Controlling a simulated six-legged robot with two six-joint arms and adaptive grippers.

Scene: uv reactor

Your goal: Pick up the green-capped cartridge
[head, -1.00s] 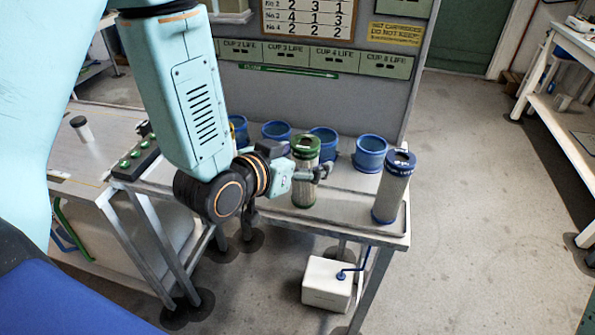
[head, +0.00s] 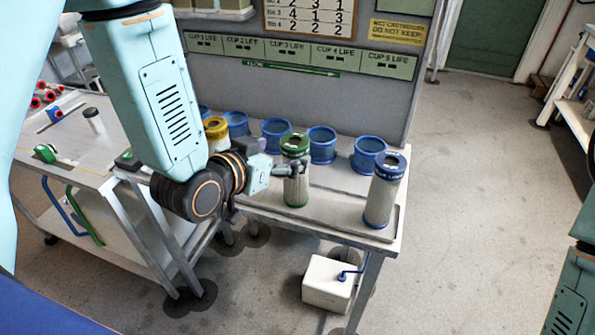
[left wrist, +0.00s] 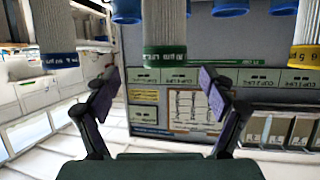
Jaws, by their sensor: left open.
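The green-capped cartridge (head: 297,186) stands upright on the tray on the bench, between a yellow-capped cartridge (head: 215,130) and a blue-capped cartridge (head: 383,195). My left gripper (head: 292,169) is at its upper body, just below the cap, and overlaps it in the head view. In the left wrist view, which is upside down, the open fingers (left wrist: 160,80) are spread apart and empty. The green-capped cartridge (left wrist: 165,28) shows there beyond the fingertips, centred between them; I see no contact. My right gripper is out of view.
Several blue cups (head: 322,146) stand in a row behind the cartridges, before a grey panel (head: 365,92). A cart (head: 75,150) with small items stands left. A white box (head: 328,283) sits on the floor below. The floor at right is clear.

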